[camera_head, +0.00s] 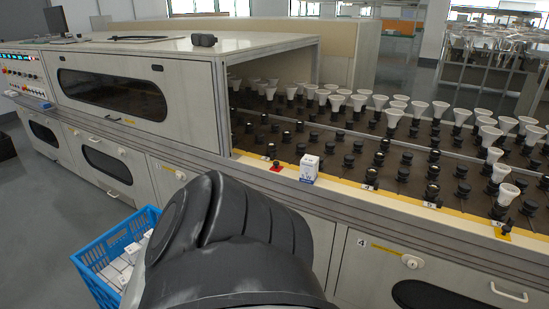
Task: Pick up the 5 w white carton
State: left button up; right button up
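A small white carton with blue print (309,168) stands upright on the front ledge of the burn-in machine, near the middle of the view. Its print is too small to read. A large dark padded part of my own arm fills the bottom middle, below and left of the carton, and does not visibly touch it. Neither gripper's fingers show in the head view.
The machine's long bed holds rows of black sockets (403,174), many with white bulbs (440,109). A red button (276,165) sits on the yellow-edged ledge left of the carton. A blue crate (92,272) with white cartons stands at lower left. Grey floor (38,225) is clear further left.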

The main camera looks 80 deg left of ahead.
aim_at(309, 166)
jog(key=u, duration=0.9)
jog(key=i, duration=1.65)
jog(key=u, duration=3)
